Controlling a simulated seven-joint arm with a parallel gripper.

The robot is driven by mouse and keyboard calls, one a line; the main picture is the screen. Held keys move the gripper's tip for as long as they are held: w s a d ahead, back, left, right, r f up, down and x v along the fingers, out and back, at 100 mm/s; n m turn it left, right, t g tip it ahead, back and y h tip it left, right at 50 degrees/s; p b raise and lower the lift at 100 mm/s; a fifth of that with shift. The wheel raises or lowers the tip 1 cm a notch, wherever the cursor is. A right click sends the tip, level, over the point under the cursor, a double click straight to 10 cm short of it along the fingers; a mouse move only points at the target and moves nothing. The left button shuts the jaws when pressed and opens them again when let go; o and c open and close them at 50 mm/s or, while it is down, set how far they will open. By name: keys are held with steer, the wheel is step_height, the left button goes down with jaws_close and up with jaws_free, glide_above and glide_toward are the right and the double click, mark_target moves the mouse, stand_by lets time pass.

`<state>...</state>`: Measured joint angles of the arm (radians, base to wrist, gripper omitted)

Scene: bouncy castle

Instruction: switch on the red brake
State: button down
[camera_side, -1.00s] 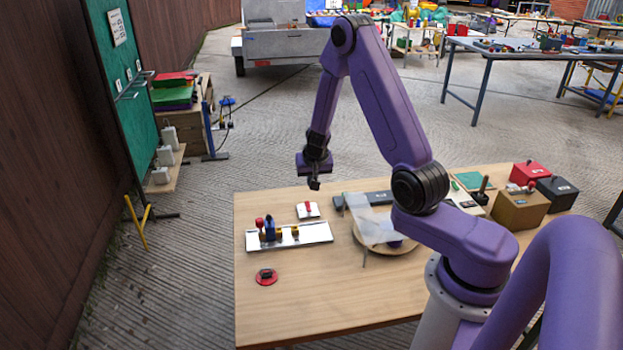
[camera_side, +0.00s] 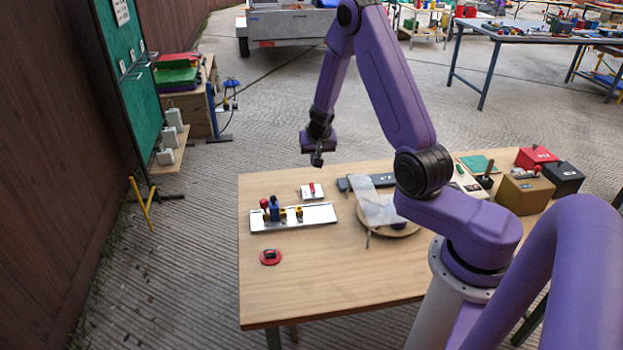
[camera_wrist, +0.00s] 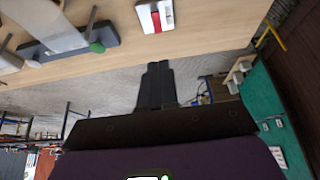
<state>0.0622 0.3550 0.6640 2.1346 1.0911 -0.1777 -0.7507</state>
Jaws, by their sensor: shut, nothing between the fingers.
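A small white plate with a red lever (camera_side: 312,190) lies near the table's far edge. It also shows at the top of the wrist view, as a white plate with a red bar (camera_wrist: 156,16). A round red base with a dark top (camera_side: 270,257) sits near the table's left side. I cannot tell for certain which of these is the red brake. My gripper (camera_side: 317,162) is shut and empty, hanging above the table's far edge, apart from the red lever. Its dark fingers (camera_wrist: 157,66) show together in the wrist view.
A white tray (camera_side: 322,217) carries red, blue and yellow parts in front of the red lever. A grey box (camera_side: 350,184) and a round wooden board (camera_side: 408,229) are to its right. Several boxes (camera_side: 525,195) stand at the right end.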

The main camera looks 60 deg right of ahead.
mark_target(311, 186)
steer(key=x, duration=1.4)
steer(key=shift+d+f, duration=0.1)
stand_by(0.3)
steer(key=shift+w+f, duration=0.1)
stand_by(0.3)
steer(key=shift+s+a, duration=0.5)
steer(key=shift+s, duration=0.05)
steer(key=v, duration=1.4)
